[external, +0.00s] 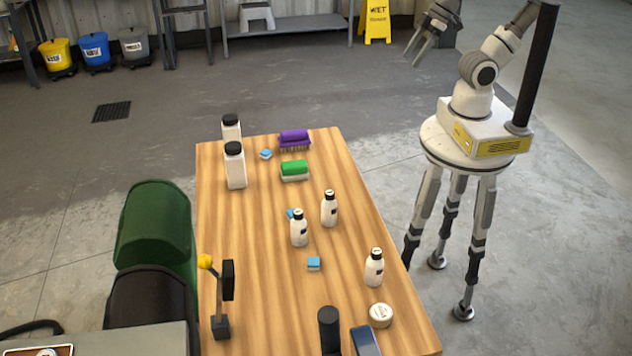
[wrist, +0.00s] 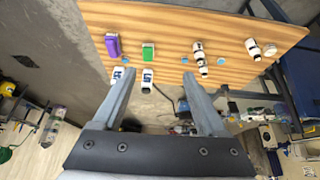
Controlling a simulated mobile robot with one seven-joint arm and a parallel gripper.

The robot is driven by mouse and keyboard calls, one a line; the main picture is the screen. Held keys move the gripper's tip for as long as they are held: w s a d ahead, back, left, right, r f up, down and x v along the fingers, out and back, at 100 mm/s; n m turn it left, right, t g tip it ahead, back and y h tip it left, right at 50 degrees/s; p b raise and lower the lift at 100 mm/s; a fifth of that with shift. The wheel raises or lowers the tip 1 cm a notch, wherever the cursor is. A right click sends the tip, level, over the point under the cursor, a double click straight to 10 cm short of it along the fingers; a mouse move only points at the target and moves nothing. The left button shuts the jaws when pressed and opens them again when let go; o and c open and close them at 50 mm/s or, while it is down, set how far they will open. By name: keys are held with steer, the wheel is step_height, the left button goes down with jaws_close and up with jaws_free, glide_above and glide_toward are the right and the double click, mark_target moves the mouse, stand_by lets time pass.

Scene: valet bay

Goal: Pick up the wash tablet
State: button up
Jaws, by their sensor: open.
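Small blue pieces that look like wash tablets lie on the wooden table: a flat blue-and-white block (external: 314,264) between the bottles, a blue piece (external: 291,213) partly hidden behind a bottle, and a rounder blue piece (external: 265,154) near the far end. I cannot tell for sure which is the wash tablet. In the wrist view the pieces show small, as the block (wrist: 221,61), the middle piece (wrist: 184,60) and the round piece (wrist: 128,60). My gripper (external: 412,60) is open and empty, raised off the table's far right side; its fingers (wrist: 158,74) touch nothing.
The table (external: 260,300) holds a purple brush (external: 294,139), a green brush (external: 294,169), white jugs (external: 235,167), several small white bottles (external: 374,268) and a round tin (external: 380,315). A yellow-knobbed lever (external: 220,325) stands at the left edge. Bare wood surrounds the blue block.

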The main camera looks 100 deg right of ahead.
steer(key=m+g+b, duration=0.6)
steer(key=m, duration=0.9)
glide_above(293, 209)
step_height(293, 209, down, 22)
steer(key=r, duration=0.1)
steer(key=f+b, duration=0.2)
steer(key=f, duration=1)
steer(key=shift+a+f, duration=0.1)
steer(key=shift+a, duration=0.1)
steer(key=shift+w+a+f+b, duration=0.1)
steer(key=shift+f+b, duration=0.1)
steer(key=shift+f, duration=0.8)
steer(key=shift+s+a+f+b, duration=0.1)
steer(key=shift+a+f+b, duration=0.05)
steer(key=shift+f, duration=0.85)
steer(key=shift+w+a+f+b, duration=0.1)
steer(key=shift+f+b, duration=0.1)
steer(key=shift+f, duration=0.8)
jaws_close()
